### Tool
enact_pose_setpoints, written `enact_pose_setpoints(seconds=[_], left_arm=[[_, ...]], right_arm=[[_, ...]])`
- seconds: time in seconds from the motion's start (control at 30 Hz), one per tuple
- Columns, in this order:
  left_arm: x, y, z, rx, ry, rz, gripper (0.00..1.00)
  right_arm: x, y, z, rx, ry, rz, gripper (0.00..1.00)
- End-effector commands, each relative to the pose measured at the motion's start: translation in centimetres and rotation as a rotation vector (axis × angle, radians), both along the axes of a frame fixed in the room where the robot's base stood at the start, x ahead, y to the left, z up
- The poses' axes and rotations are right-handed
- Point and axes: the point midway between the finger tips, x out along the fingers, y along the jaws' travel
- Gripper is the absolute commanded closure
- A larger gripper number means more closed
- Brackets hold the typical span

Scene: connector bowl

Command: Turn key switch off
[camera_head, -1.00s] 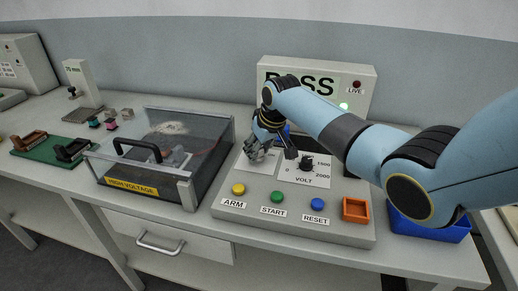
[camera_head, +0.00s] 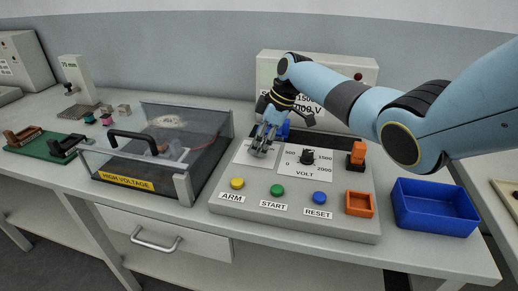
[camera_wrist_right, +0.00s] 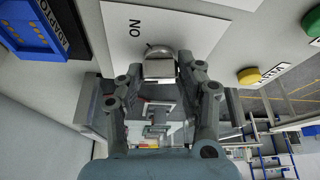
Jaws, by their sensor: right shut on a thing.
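The key switch (camera_wrist_right: 160,66) shows in the right wrist view as a silvery key on a round base, on a white plate marked ON. My right gripper (camera_wrist_right: 160,72) is shut on the key, with a fingertip on each side of it. In the head view my right gripper (camera_head: 264,148) points down over the left white plate of the sloped grey control panel (camera_head: 240,205) and hides most of the switch. My left gripper is not in view.
The panel carries a black VOLT knob (camera_head: 307,157), a yellow ARM button (camera_head: 237,183), a green START button (camera_head: 277,190), a blue RESET button (camera_head: 319,197) and an orange switch (camera_head: 357,154). A clear-lidded HIGH VOLTAGE box (camera_head: 140,184) stands left, a blue bin (camera_head: 436,208) right.

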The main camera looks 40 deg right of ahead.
Motion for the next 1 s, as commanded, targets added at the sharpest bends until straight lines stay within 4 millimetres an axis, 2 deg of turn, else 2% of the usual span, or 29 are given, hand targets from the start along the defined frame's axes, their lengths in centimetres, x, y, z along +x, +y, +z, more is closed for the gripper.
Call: enact_pose_setpoints(seconds=[0.03,0.1,0.5,0.73,1.0], left_arm=[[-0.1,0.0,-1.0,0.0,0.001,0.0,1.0],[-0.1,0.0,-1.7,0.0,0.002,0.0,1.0],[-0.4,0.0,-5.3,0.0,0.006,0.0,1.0],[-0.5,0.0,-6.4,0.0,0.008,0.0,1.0],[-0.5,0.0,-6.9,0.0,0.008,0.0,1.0]], right_arm=[[0.1,-0.1,-0.4,0.0,-0.002,0.043,0.96],[0.2,-0.1,-0.4,0.0,-0.002,0.11,0.96],[0.2,-0.1,-0.3,-0.001,-0.001,0.431,0.96],[0.2,0.0,-0.2,0.0,-0.001,0.538,0.96],[0.2,-0.1,-0.1,-0.001,0.0,0.589,0.96]])
